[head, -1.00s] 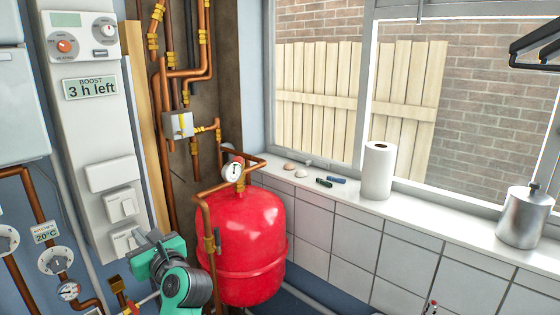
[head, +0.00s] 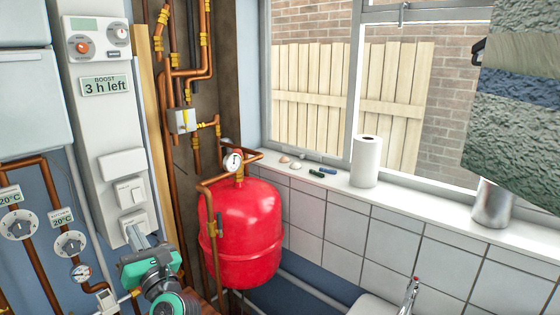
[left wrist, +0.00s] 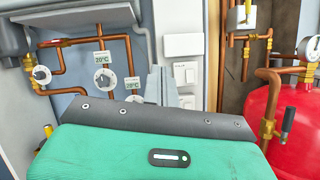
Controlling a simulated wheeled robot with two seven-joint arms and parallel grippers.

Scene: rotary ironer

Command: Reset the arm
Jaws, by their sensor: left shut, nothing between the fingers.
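My left arm, with a green and grey body, comes in at the bottom left of the head view. Its gripper (head: 138,236) points up in front of the lower white switches on the wall panel. Its grey fingers are together with nothing between them. In the left wrist view the fingers (left wrist: 161,84) stand upright beyond my green wrist housing, in front of the wall with the dials and switches. The fingers look apart from the pipes. My right gripper is not in view.
A red tank (head: 240,232) with a gauge (head: 233,161) and copper pipes stands right of my left arm. Dials (head: 70,244) and pipes are to the left. The windowsill holds a paper roll (head: 366,161) and a metal canister (head: 492,204). Patterned cloth (head: 520,110) hangs at right.

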